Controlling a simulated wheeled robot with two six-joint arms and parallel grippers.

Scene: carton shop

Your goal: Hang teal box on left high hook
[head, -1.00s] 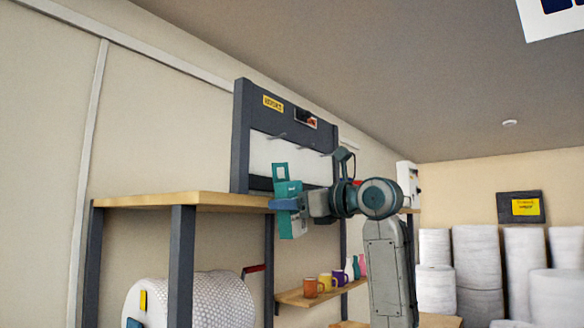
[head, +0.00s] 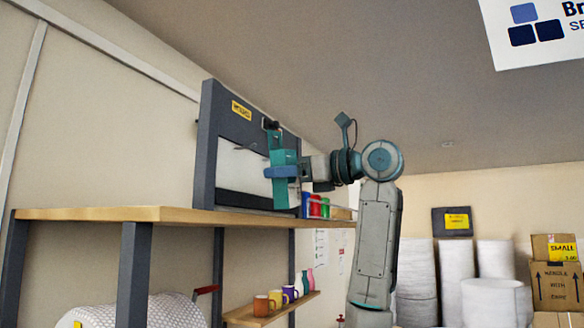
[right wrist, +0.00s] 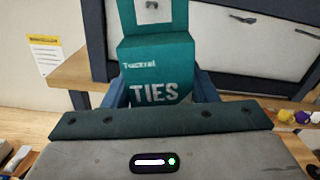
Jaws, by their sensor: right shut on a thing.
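The teal box (head: 279,183) is upright, with a hang tab on top; in the right wrist view the box (right wrist: 158,75) reads "TIES" and its tab has a slot. My right gripper (head: 282,172) is shut on the box and holds it in front of the hook panel. The panel (head: 207,150) has a dark frame and a white board. One hook (head: 246,148) shows on the board, left of the box; in the right wrist view a hook (right wrist: 243,20) shows right of the box. The box and my gripper hide part of the panel. My left gripper is not in view.
A wooden shelf (head: 130,214) stands in front of and below the panel. Red and green items (head: 318,207) stand right of the box. A lower shelf (head: 245,317) holds several mugs. A bubble-wrap roll (head: 150,312) is at lower left.

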